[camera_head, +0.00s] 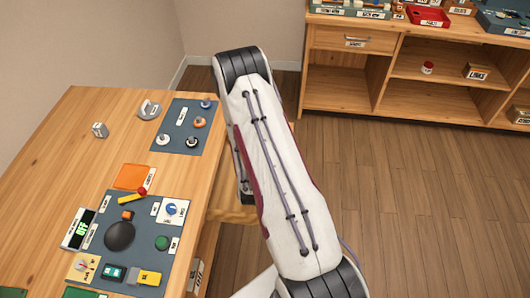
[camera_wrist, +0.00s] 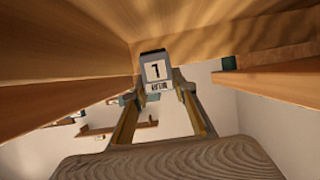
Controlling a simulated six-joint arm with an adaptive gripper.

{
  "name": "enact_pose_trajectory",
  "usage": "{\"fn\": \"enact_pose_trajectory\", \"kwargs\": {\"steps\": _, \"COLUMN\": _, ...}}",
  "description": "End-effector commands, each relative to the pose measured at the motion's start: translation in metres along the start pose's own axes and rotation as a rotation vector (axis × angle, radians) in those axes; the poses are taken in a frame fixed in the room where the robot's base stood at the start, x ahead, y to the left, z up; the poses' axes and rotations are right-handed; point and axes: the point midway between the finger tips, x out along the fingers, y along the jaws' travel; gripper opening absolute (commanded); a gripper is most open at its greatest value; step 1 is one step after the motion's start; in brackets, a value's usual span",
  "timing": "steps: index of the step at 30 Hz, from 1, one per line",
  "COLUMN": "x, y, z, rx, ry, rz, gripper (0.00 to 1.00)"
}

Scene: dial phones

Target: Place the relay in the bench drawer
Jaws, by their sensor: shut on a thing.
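In the wrist view, my gripper (camera_wrist: 156,92) is shut on the relay (camera_wrist: 157,69), a small grey block with a white label bearing a "1". Wooden surfaces lie close around it; I cannot tell whether the relay touches them. In the head view my arm hides the gripper and the relay. A wooden part (camera_head: 234,214) juts out from the right side of the bench (camera_head: 75,150), below its top. It looks like the bench drawer pulled out, mostly hidden behind my arm.
The bench top holds a small grey labelled block (camera_head: 99,130), a grey tape-dispenser-like item (camera_head: 149,109), a dark mat with round pieces (camera_head: 182,140) and a lower mat with several parts (camera_head: 150,238). A wooden shelf unit (camera_head: 340,88) stands at the back right. Floor between is clear.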

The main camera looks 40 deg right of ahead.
Motion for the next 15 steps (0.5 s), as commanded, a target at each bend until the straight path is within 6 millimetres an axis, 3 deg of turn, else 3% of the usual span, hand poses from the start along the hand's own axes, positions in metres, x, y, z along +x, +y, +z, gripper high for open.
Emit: {"fn": "enact_pose_trajectory", "kwargs": {"steps": 15, "x": 0.013, "y": 0.0, "z": 0.032, "rx": 0.0, "ry": -0.001, "rz": 0.0, "gripper": 0.04}}
